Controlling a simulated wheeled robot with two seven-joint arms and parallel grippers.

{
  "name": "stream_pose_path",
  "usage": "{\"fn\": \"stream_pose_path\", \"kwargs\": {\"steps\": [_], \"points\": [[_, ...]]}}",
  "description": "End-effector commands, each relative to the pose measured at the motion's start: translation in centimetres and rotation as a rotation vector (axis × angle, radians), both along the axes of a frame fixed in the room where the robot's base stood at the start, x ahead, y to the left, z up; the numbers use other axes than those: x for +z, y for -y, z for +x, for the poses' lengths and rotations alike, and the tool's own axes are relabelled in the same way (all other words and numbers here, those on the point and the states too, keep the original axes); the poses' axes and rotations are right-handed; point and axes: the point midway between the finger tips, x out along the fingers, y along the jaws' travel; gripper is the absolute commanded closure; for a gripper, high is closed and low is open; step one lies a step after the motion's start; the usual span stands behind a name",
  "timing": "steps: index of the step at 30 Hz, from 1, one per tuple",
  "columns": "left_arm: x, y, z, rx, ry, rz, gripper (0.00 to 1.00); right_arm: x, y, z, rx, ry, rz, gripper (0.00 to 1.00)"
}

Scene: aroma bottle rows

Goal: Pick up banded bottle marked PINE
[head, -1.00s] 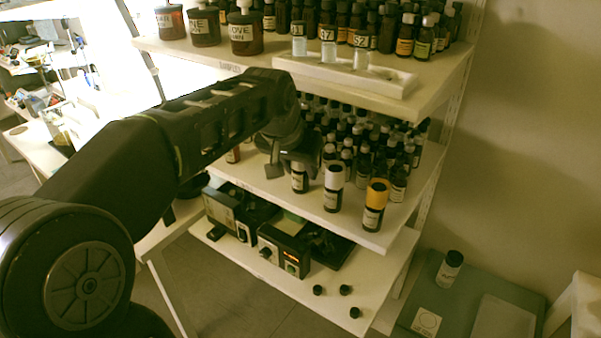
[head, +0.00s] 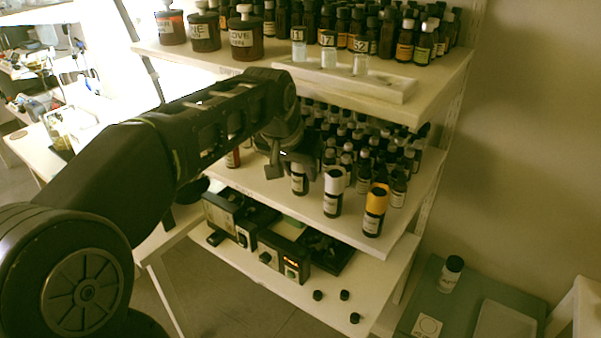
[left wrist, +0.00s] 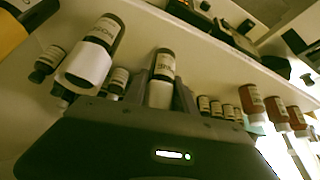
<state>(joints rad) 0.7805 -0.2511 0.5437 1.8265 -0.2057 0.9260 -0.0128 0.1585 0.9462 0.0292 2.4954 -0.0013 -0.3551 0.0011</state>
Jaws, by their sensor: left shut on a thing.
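My left gripper (head: 288,165) reaches the front of the middle shelf and is shut on a dark bottle with a pale upper part (head: 299,179). In the left wrist view, this held bottle (left wrist: 163,68) stands between the two fingers, with its pale part down by the jaws and its dark labelled part away from them. Its label is too small to read surely as PINE. A white-banded bottle (head: 333,193) and a yellow-banded bottle (head: 375,210) stand to its right on the shelf edge. My right gripper is not in view.
Many small dark bottles (head: 350,140) crowd the shelf behind. The upper shelf (head: 435,85) hangs close above my gripper. Brown jars (head: 246,38) and a white tray (head: 350,82) stand on it. Boxy devices (head: 285,258) and small black caps (head: 344,295) lie on the lower shelf.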

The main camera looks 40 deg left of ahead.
Motion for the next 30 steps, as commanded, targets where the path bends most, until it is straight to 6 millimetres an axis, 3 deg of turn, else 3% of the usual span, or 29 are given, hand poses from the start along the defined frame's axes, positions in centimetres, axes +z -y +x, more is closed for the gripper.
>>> {"fn": "stream_pose_path", "kwargs": {"steps": [2,8,21,25,30], "points": [[0.7,0.0,0.1,-0.001,0.004,0.001,1.0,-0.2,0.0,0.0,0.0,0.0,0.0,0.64],[0.6,0.7,-3.2,0.001,0.004,0.004,1.0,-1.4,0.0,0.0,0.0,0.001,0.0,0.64],[0.6,3.2,-14.3,0.0,0.006,0.002,1.0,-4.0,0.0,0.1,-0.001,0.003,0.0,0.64],[0.7,3.7,-16.4,0.0,0.004,0.002,1.0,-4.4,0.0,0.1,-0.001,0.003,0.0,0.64],[0.7,3.9,-17.5,0.001,0.001,0.0,1.0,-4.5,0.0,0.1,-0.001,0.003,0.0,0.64]]}}
